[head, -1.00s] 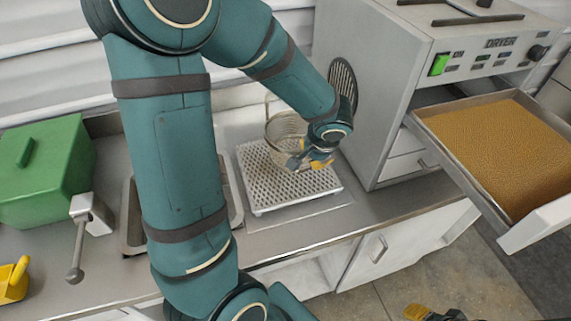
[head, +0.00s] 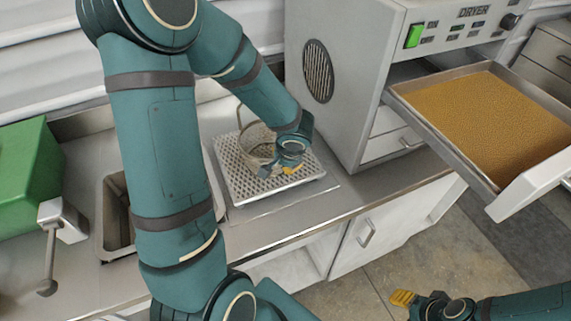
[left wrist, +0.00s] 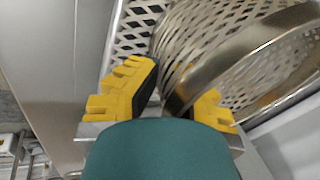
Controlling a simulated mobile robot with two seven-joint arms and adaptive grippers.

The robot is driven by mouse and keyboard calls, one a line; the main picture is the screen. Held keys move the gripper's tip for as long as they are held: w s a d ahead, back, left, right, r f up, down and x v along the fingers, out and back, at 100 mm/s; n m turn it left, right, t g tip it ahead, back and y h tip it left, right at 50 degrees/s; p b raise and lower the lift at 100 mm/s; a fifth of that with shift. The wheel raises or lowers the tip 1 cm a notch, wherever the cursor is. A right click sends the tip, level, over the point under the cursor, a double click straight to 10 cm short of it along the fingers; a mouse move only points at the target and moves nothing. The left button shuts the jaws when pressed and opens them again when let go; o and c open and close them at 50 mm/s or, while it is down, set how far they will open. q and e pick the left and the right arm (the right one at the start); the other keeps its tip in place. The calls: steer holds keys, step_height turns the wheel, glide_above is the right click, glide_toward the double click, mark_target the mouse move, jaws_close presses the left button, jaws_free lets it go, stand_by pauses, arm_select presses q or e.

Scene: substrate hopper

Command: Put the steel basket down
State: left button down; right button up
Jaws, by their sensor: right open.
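The steel basket (head: 256,148), a round perforated vessel with a thin upright handle, is at the perforated tray (head: 232,186) on the counter. My left gripper (head: 280,172) is at its near right side. In the left wrist view the basket (left wrist: 235,65) looks tilted, and its wall and rim pass between the yellow fingers of my left gripper (left wrist: 172,100), which is shut on it. I cannot tell whether its bottom touches the tray. My right gripper (head: 412,300) is open and empty at the bottom, over the floor.
A grey dryer (head: 345,75) stands right of the tray, its drawer (head: 447,144) pulled out and full of yellow-brown grains. A sunken metal basin (head: 108,222) and a green box (head: 28,180) are to the left. The counter's front edge (head: 300,238) is clear.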

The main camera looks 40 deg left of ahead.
arm_select(q)
steer(key=shift+f, duration=0.1)
steer(key=c, duration=1.6)
jaws_free()
steer(key=shift+f, duration=0.1)
steer(key=o, duration=0.5)
steer(key=shift+c, duration=0.2)
